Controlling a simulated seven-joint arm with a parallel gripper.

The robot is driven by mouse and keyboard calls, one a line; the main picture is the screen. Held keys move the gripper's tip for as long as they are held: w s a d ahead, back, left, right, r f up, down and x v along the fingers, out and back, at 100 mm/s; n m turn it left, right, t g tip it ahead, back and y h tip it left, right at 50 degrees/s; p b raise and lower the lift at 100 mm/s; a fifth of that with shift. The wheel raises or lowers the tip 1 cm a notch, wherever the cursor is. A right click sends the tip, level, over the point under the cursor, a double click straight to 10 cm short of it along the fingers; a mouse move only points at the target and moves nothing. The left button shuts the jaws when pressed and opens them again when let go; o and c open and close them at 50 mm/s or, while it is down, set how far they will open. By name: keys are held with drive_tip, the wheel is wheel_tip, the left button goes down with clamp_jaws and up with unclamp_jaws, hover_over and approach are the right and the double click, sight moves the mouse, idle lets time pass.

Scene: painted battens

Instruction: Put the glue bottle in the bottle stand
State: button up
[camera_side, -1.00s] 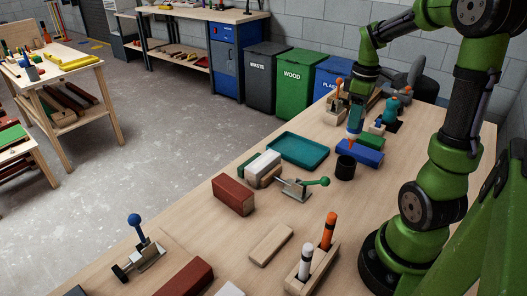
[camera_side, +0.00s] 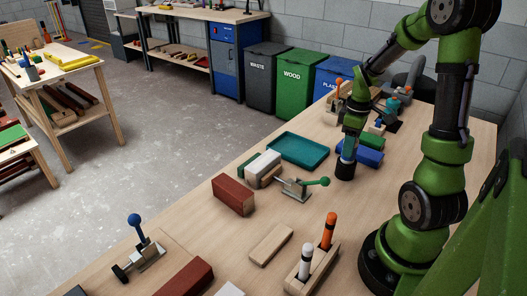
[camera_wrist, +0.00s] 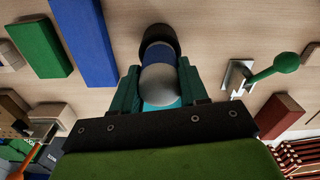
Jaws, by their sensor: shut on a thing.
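The glue bottle (camera_wrist: 160,85) is between my gripper's fingers in the wrist view, with a grey rounded end towards the camera and a blue part beyond. My gripper (camera_side: 348,150) is shut on it and points down. The bottle stand, a black round cup (camera_side: 345,172), stands upright on the table directly below my gripper. Its dark rim (camera_wrist: 160,33) shows around the bottle's far end in the wrist view. The bottle's lower tip is hidden, and how deep it sits in the cup I cannot tell.
A blue block (camera_side: 369,156) and a green block (camera_side: 371,142) lie close behind the stand. A toggle clamp with a green knob (camera_side: 323,182) is to its front left. A teal tray (camera_side: 298,151) lies left. A wooden holder (camera_side: 313,268) with two markers is in front.

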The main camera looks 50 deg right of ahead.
drive_tip(key=o, duration=1.1)
drive_tip(key=shift+f, duration=0.1)
drive_tip(key=shift+o, duration=0.2)
wheel_tip(320, 180, up, 12)
drive_tip(key=a+r+m+t+y, duration=0.1)
drive_tip(key=a+r+m+t, duration=0.1)
drive_tip(key=a, duration=1.1)
drive_tip(key=a+r+m+t+y, duration=0.1)
drive_tip(key=a+m+t, duration=0.2)
drive_tip(key=a, duration=0.9)
drive_tip(key=shift+a+r+m+t, duration=0.4)
drive_tip(key=shift+t, duration=0.7)
